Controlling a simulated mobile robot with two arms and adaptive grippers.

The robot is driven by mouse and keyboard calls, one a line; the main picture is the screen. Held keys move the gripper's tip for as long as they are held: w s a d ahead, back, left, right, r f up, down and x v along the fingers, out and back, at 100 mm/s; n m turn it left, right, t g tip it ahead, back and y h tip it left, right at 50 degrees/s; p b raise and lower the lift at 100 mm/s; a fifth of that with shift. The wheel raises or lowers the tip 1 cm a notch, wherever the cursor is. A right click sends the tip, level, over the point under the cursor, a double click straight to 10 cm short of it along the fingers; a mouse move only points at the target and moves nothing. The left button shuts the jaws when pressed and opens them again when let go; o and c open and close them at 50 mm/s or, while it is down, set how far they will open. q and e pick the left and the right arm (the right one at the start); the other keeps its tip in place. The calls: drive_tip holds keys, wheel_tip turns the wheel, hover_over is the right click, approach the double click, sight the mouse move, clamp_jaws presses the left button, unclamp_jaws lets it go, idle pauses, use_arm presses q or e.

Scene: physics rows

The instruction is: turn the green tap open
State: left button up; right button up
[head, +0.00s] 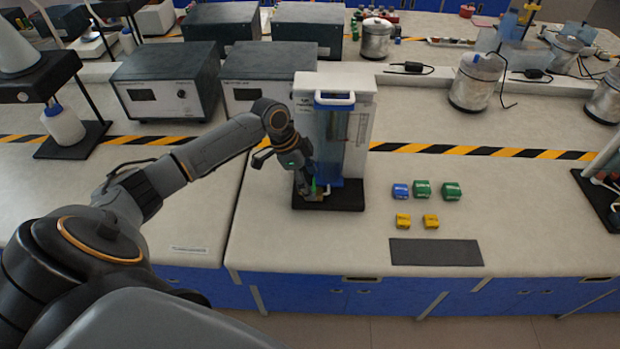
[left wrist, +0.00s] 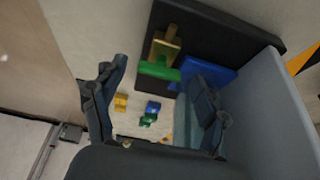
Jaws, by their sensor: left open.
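The green tap (head: 314,186) sits low on the front of a white and blue dispenser (head: 333,128) with a black base. In the left wrist view, its green handle (left wrist: 159,71) lies crosswise on a brass body (left wrist: 164,46). My left gripper (head: 307,188) is at the tap, partly hiding it in the head view. In the left wrist view the left gripper (left wrist: 162,84) is open, its two fingers apart with the green handle showing between and just beyond their tips. I cannot tell whether a finger touches the handle. My right gripper is not in view.
Right of the dispenser lie a blue block (head: 400,191), green blocks (head: 422,188) and yellow blocks (head: 403,221). A dark mat (head: 436,252) lies near the front edge. Grey instrument boxes (head: 166,82) stand behind. The bench left of the dispenser is mostly clear.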

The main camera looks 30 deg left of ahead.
use_arm(q)
drive_tip(key=c, duration=1.2)
drive_tip(key=shift+o, duration=0.2)
drive_tip(key=shift+d+r+n+p, duration=0.1)
drive_tip(key=shift+r+n+p, duration=0.15)
drive_tip(key=shift+n+p, duration=0.5)
drive_tip(key=n+y+p, duration=0.1)
drive_tip(key=n+p, duration=0.2)
drive_tip(key=p, duration=0.1)
drive_tip(key=n+t+y+p, duration=0.1)
drive_tip(key=n+p, duration=0.2)
drive_tip(key=p, duration=0.2)
drive_tip(key=n+t+y+p, duration=0.1)
drive_tip(key=n+p, duration=0.2)
drive_tip(key=p, duration=0.1)
drive_tip(key=shift+s+d+r, duration=0.1)
drive_tip(key=shift+s+d, duration=0.1)
drive_tip(key=shift+d, duration=0.2)
drive_tip(key=n, duration=0.1)
drive_tip(key=n+y+p, duration=0.1)
drive_tip(key=shift+d+f+n+p, duration=0.15)
drive_tip(key=shift+f+n+p, duration=0.05)
drive_tip(key=shift+n+p, duration=0.15)
drive_tip(key=n+y, duration=0.1)
drive_tip(key=n, duration=0.2)
drive_tip(key=shift+w+d+n+y, duration=0.1)
drive_tip(key=shift+n+y, duration=0.2)
drive_tip(key=shift+y, duration=0.1)
drive_tip(key=shift+n, duration=0.6)
